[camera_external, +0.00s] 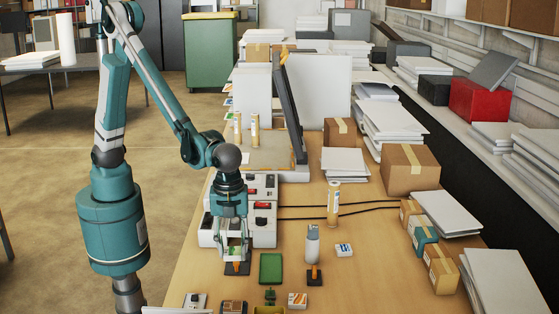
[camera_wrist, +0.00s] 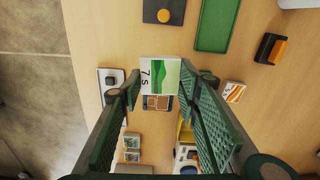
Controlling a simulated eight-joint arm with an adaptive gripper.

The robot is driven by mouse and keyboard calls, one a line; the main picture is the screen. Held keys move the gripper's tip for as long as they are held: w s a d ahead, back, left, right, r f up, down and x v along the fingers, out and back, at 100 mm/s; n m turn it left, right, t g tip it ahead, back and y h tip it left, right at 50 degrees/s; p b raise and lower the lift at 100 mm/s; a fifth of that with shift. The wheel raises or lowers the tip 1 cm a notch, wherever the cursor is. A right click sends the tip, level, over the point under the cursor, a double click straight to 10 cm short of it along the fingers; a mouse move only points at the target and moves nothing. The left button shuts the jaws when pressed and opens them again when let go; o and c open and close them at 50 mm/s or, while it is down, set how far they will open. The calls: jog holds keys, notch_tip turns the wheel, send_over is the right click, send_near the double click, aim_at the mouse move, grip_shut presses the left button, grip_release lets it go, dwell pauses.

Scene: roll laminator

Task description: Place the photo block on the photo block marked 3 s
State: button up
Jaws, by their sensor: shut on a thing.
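My gripper (camera_external: 236,243) is shut on a photo block with a white and green face (camera_wrist: 165,74), which it holds between its two fingertips. The held block carries a mark that looks like "7 s" in the wrist view. I cannot tell which block is marked 3 s.
A green tray (camera_external: 270,267) lies right of the gripper. A bottle (camera_external: 313,245) stands behind another dark pad with an orange part. A white and blue block (camera_external: 344,250) lies beside it. The white laminator (camera_external: 263,214) stands behind the gripper. Cardboard boxes (camera_external: 410,168) line the right side.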

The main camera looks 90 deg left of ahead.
jog(key=r, duration=0.5)
jog(key=shift+w, duration=0.35)
jog(key=w+a, duration=0.3)
jog(key=w, duration=0.7)
jog(key=w+a, duration=0.3)
jog(key=w, duration=0.6)
jog(key=p, duration=0.1)
send_over(344, 249)
jog(key=shift+m, duration=0.4)
notch_tip(344, 249, down, 5)
jog(key=shift+f, duration=0.1)
jog(key=shift+f, duration=3.15)
jog(key=shift+f, duration=0.1)
jog(key=shift+f+p, duration=0.3)
jog(key=shift+f, duration=1.45)
